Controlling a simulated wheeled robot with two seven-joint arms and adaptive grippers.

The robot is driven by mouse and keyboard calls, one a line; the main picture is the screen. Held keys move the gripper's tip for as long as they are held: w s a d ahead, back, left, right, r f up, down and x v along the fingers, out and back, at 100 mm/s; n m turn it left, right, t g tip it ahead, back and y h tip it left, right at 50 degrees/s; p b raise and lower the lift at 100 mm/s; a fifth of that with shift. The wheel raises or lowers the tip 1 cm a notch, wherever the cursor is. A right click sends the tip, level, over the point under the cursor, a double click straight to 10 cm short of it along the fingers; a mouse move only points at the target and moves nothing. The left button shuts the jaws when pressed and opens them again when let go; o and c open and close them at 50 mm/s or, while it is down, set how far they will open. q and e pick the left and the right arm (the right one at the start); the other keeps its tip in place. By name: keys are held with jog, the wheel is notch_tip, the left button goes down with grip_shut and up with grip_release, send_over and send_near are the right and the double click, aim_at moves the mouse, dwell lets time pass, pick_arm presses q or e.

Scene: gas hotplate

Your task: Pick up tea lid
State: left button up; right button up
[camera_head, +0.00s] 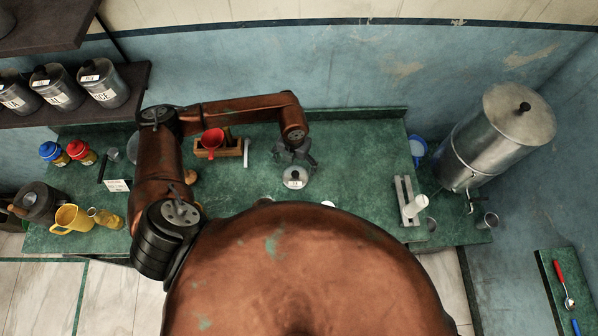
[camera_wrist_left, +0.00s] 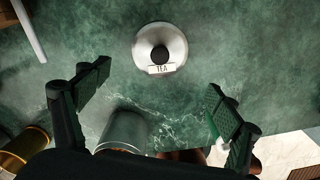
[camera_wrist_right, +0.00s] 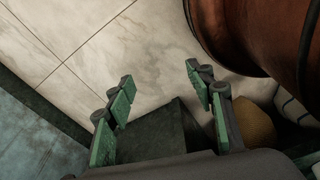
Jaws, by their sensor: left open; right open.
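The tea lid (camera_head: 295,178) is a round silver lid with a black knob and a white TEA label. It lies on the green counter in the head view. It also shows in the left wrist view (camera_wrist_left: 160,48), top centre, ahead of and between the fingers. My left gripper (camera_head: 293,158) is open and empty just above the lid's far side in the head view; in its wrist view (camera_wrist_left: 157,98) the fingers are spread wide and do not touch the lid. My right gripper (camera_wrist_right: 160,95) is open and empty, over the pale tiled floor, away from the counter.
A metal canister (camera_wrist_left: 124,132) stands close to the left gripper's fingers. A wooden box with a red funnel (camera_head: 212,140) sits at the back. A white stick (camera_head: 246,153) lies beside it. A large metal urn (camera_head: 497,135) stands at the right. Counter (camera_head: 350,165) right of the lid is clear.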

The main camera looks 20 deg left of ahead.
aim_at(295, 174)
pick_arm(q)
jog(key=shift+w+f+b, duration=0.25)
jog(key=shift+f, duration=0.2)
jog(key=shift+w+f+b, duration=0.2)
jog(key=shift+f, duration=0.55)
notch_tip(295, 174, down, 6)
jog(key=shift+s+r+p, duration=0.1)
jog(key=shift+s+p, duration=0.05)
jog(key=shift+p, duration=0.7)
jog(key=shift+a+f, duration=0.1)
jog(key=shift+f, duration=0.5)
pick_arm(e)
jog(key=shift+s, duration=0.1)
pick_arm(q)
jog(key=shift+c, duration=0.5)
